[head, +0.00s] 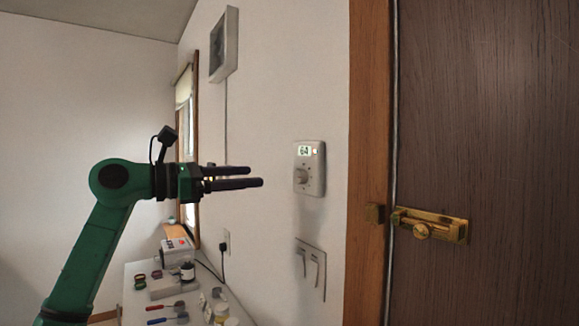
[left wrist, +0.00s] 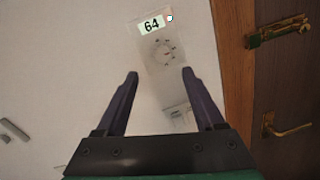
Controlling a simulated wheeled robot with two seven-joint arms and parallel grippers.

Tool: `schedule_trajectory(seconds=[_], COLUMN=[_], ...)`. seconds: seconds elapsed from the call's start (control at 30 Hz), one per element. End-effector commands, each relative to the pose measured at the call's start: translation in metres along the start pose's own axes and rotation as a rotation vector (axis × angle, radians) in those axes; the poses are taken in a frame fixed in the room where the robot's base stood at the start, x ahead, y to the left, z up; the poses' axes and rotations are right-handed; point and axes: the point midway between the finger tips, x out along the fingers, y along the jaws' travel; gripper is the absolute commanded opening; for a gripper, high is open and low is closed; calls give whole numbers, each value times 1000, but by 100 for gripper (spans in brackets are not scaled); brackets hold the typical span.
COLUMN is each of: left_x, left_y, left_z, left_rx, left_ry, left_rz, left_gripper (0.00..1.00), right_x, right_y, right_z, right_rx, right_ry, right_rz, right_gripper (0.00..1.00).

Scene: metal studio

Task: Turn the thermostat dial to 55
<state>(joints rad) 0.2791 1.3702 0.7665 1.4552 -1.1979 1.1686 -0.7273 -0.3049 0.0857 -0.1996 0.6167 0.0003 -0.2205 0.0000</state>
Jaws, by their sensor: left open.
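The thermostat (head: 310,168) is a pale plate on the wall left of the door frame. Its display (head: 305,151) reads 64, with a small light beside it. Its round dial (head: 301,176) sits below the display. In the left wrist view the thermostat (left wrist: 152,72) is ahead of the fingers, with the display (left wrist: 152,25) reading 64 and the dial (left wrist: 163,53) between and beyond the fingertips. My left gripper (head: 256,176) is open and empty, left of the thermostat and apart from it; its two fingers also show in the left wrist view (left wrist: 160,75). My right gripper is not in view.
A double light switch (head: 311,268) is below the thermostat. A brown door (head: 490,120) with a brass bolt (head: 430,224) is at right. A bench (head: 138,292) with several small items stands below my left arm. A wall box (head: 224,45) hangs above.

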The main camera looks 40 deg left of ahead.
Motion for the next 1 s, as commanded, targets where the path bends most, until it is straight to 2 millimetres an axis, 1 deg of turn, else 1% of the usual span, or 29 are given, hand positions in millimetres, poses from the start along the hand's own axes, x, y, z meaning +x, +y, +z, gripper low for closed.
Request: schedule_trajectory(seconds=[0.03, 0.13, 0.23, 0.3, 0.4, 0.43, 0.53, 0.67, 0.7, 0.77, 0.8, 0.87, 0.9, 1.0], left_x=[15, 43, 67, 80, 92, 94, 97, 96, 96, 96, 96, 96, 96, 96], left_y=[1, 1, 1, 1, 0, 0, -1, -1, -1, -1, -1, -1, -1, -1], left_z=[7, 8, 8, 8, 5, 3, 0, -1, -1, -1, -1, -1, -1, -1], left_rx=[-2, -3, -3, -3, -3, -2, -3, -3, -3, -3, -3, -3, -3, -4], left_ry=[7, 7, 6, 3, 2, 2, 1, 1, 1, 1, 1, 1, 1, 1], left_rz=[-4, -5, -4, -5, -4, -4, -3, -3, -3, -3, -3, -3, -3, -3], left_gripper=[70, 70, 70, 70, 70, 70, 70, 70, 66, 43, 28, 5, 0, 0], right_x=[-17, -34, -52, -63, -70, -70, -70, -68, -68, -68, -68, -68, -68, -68], right_y=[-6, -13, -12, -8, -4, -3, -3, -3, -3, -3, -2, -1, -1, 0], right_z=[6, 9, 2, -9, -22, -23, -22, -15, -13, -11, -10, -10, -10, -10], right_rx=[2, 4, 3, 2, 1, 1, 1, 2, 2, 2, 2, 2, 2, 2], right_ry=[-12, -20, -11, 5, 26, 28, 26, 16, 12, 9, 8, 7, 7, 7], right_rz=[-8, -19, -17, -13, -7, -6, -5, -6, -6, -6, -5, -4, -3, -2], right_gripper=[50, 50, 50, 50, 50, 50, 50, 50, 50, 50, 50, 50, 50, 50])
